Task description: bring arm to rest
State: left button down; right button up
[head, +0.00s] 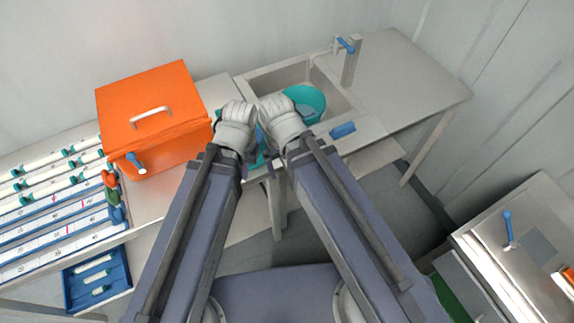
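My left arm and my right arm reach forward side by side from the bottom of the head view. My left gripper (238,118) is at the front edge of the sink counter, and my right gripper (280,120) is close beside it on the right. The pale wrists cover most of both grippers, so their fingers and any contents cannot be made out. A small teal part (258,161) shows between the two arms. I cannot tell whether it is held.
A sink (338,104) holding a teal bowl (307,101) lies just beyond my grippers. An orange box (152,100) stands to the left, beside racks of white tubes (45,200). A blue object (343,130) sits at the counter's front. A metal cabinet (497,228) stands at lower right.

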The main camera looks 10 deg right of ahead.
jog(key=shift+s+a+n, duration=0.15)
jog(key=shift+s+n, duration=0.1)
jog(key=shift+n, duration=0.15)
jog(key=shift+f+b, duration=0.85)
jog(key=shift+b, duration=0.05)
